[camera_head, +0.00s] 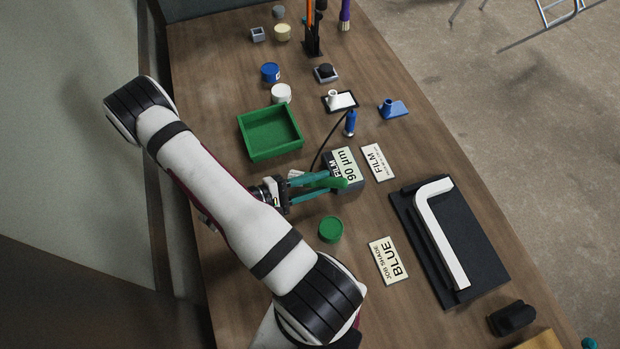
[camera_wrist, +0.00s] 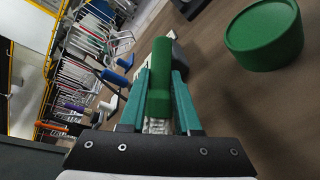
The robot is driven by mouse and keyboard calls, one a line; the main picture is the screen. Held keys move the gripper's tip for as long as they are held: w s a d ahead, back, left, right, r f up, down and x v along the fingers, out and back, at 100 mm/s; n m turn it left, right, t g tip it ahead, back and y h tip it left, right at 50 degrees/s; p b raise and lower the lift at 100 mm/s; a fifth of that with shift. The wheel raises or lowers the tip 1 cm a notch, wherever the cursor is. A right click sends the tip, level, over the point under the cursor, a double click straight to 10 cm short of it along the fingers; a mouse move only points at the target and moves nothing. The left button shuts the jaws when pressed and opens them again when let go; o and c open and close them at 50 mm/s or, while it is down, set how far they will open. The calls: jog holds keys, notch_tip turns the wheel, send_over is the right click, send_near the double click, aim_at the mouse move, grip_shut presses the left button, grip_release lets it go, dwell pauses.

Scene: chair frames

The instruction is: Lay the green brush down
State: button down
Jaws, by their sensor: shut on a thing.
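The green brush (camera_head: 340,183) is held between the teal fingers of my gripper (camera_head: 328,181), above the table near its middle. In the wrist view, the brush's green handle (camera_wrist: 160,75) runs lengthwise between the two fingers (camera_wrist: 162,72). Its pale bristles (camera_wrist: 157,126) point back toward the palm. My gripper is shut on the brush. In the head view, the fingers partly hide the brush, and I cannot tell how high it is above the table.
A green tray (camera_head: 291,143) lies behind my gripper. A green pot (camera_head: 331,229) stands in front. A BLUE card (camera_head: 388,261) and a dark mat (camera_head: 485,262) bearing a white bent frame (camera_head: 441,232) lie to the right.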

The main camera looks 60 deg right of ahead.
aim_at(318, 183)
notch_tip(318, 183, up, 10)
dwell(0.3)
notch_tip(318, 183, down, 10)
jog(key=shift+r, duration=0.15)
dwell(0.3)
jog(key=c, duration=0.6)
grip_release()
jog(key=shift+f, duration=0.2)
